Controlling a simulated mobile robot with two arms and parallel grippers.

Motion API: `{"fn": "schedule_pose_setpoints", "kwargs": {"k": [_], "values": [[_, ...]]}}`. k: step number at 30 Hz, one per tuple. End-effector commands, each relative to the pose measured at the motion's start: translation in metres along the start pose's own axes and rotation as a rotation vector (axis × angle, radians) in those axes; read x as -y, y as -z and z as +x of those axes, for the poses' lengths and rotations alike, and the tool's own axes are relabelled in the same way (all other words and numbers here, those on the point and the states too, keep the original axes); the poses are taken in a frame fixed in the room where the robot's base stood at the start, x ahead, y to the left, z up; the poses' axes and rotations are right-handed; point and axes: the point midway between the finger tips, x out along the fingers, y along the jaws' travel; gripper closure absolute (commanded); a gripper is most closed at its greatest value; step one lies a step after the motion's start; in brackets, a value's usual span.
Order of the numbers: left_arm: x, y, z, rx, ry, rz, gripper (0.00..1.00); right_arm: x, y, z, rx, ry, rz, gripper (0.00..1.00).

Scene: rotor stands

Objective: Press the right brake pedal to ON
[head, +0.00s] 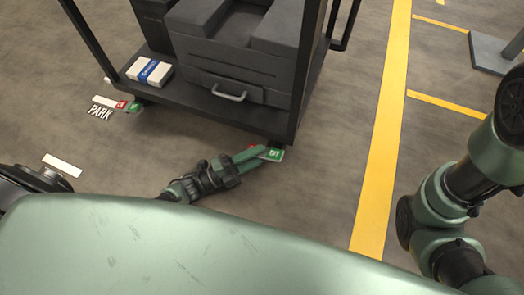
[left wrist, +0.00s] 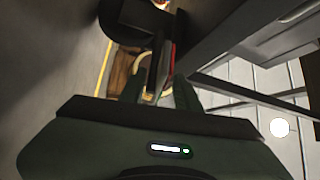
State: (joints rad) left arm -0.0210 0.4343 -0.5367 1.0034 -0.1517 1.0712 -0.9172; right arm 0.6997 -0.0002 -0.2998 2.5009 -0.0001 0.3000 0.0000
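The right brake pedal (head: 273,154) is a small tab with a green face and a bit of red, low at the cart's near right corner. Its lettering is too small to read surely. My left gripper (head: 262,152) reaches it from the left, its green fingertips at the pedal and partly covering it. I cannot tell whether they touch. In the left wrist view the two fingers (left wrist: 158,92) stand apart, with a thin red-edged plate (left wrist: 168,62) showing between and beyond them. My right arm shows at the right of the head view, but its gripper is out of view.
The dark cart (head: 200,109) carries a grey case (head: 235,65) and a white-blue box (head: 149,71). Another red-green pedal (head: 122,105) is at its left corner, beside a PARK floor marking (head: 100,112). A yellow floor line (head: 380,150) runs to the right. Floor between is clear.

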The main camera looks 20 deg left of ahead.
Motion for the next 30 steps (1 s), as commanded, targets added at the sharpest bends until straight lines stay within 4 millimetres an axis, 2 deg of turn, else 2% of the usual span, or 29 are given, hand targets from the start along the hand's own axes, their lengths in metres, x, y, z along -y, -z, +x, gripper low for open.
{"fn": "schedule_pose_setpoints", "kwargs": {"k": [6, 12, 30], "values": [[0.001, 0.0, -0.039, 0.002, -0.003, -0.001, 0.67, -0.002, -0.004, 0.01, 0.0, 0.0, 0.0, 0.64], [0.0, 0.0, -0.058, 0.001, -0.001, -0.002, 0.67, -0.002, -0.004, 0.012, 0.0, 0.0, 0.0, 0.64], [0.002, 0.001, -0.059, 0.0, 0.0, -0.001, 0.67, -0.003, -0.007, 0.012, 0.006, -0.004, 0.001, 0.64]]}}
